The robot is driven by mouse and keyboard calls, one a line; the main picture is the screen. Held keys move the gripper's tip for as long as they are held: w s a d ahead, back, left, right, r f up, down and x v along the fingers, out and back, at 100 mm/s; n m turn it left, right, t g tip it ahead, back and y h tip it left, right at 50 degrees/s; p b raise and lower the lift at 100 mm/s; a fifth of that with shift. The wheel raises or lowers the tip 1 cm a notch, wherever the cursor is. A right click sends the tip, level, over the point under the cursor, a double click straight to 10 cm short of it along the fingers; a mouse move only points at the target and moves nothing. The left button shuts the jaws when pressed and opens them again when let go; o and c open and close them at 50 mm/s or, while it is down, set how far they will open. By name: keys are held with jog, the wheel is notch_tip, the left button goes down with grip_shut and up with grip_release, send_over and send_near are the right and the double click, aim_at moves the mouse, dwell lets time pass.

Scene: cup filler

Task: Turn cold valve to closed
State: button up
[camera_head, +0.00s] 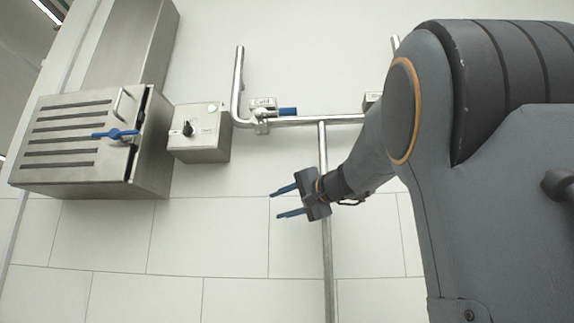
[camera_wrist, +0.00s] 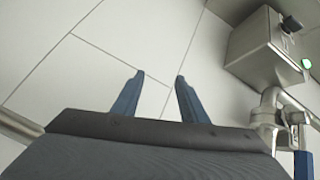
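The cold valve has a blue handle (camera_head: 288,112) on a horizontal steel pipe, below a small plate marked "Cold" (camera_head: 263,103). In the head view the handle lies along the pipe, pointing right. In the wrist view the blue handle (camera_wrist: 303,165) shows at the lower right edge, partly cut off, beside the valve body (camera_wrist: 290,130). My gripper (camera_head: 282,202) is below the valve in the head view, with its two blue fingers apart and pointing left. It is open and empty, and touches nothing I can see. The fingers also show in the wrist view (camera_wrist: 160,78).
A grey control box (camera_head: 205,150) with a black knob and green light sits left of the valve. Farther left is a slatted steel cabinet (camera_head: 75,150) with a blue handle. A vertical pipe (camera_head: 328,260) runs behind my gripper. The tiled wall below is clear.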

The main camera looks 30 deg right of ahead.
jog(key=s+d+r+t+y, duration=0.1)
jog(key=s+r+t, duration=0.15)
jog(key=r, duration=0.55)
jog(key=s+d+r+t, duration=0.1)
jog(key=s+r, duration=0.2)
jog(key=r, duration=0.5)
jog(key=n+t+y, duration=0.1)
jog(key=t, duration=0.1)
send_near(290, 112)
jog(key=shift+g, duration=0.25)
jog(key=p+x, duration=0.1)
jog(key=x, duration=0.3)
jog(key=shift+w+d, duration=0.1)
jog(key=shift+d, duration=0.1)
jog(key=shift+a+r, duration=0.1)
jog(key=shift+r, duration=0.35)
jog(key=shift+w+a+r+p, duration=0.1)
jog(key=shift+w+r+p, duration=0.05)
jog(key=shift+w+p, duration=0.2)
jog(key=shift+p+x, duration=2.1)
jog(key=shift+x, duration=1.2)
jog(key=shift+a, duration=0.1)
grip_shut()
